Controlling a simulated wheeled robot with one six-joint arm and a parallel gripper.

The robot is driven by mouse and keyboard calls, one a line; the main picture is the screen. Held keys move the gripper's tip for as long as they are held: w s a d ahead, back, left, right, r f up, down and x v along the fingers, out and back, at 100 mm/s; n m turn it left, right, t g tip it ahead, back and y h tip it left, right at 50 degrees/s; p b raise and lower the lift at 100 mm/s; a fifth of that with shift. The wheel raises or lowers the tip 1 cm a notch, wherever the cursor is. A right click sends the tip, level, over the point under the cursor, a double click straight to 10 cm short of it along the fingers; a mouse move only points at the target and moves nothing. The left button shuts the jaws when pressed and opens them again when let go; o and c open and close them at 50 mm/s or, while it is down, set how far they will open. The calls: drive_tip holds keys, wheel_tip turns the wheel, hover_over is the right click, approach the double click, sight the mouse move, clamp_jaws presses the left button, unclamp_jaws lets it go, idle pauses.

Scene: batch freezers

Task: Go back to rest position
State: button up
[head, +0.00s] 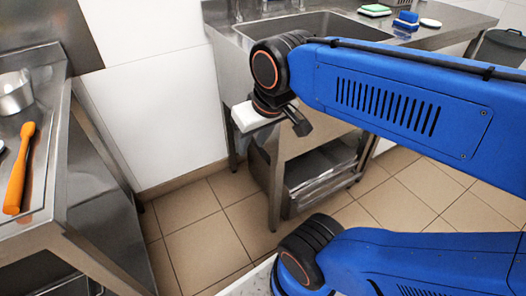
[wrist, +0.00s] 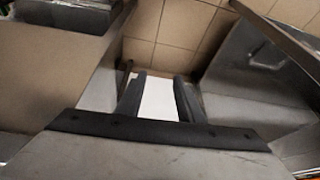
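My gripper (wrist: 160,78) shows in the wrist view with its two dark fingers apart. Nothing is held between them; a white surface, which looks like the wall, shows through the gap. In the head view, my blue arm reaches in from the right, and its black wrist hangs in the air in front of the sink counter.
A steel sink counter (head: 305,27) with a lower shelf stands at the back. A green-and-white sponge (head: 374,10) and a blue brush (head: 406,20) lie on it. A steel worktop at left holds an orange-handled tool (head: 19,168) and a metal pot (head: 15,93). Tiled floor (head: 195,225) lies between, clear.

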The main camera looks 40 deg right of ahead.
drive_tip(key=f, duration=0.1)
drive_tip(key=s+d+f, duration=0.1)
drive_tip(key=s+f, duration=0.1)
drive_tip(key=shift+d, duration=0.35)
idle(0.3)
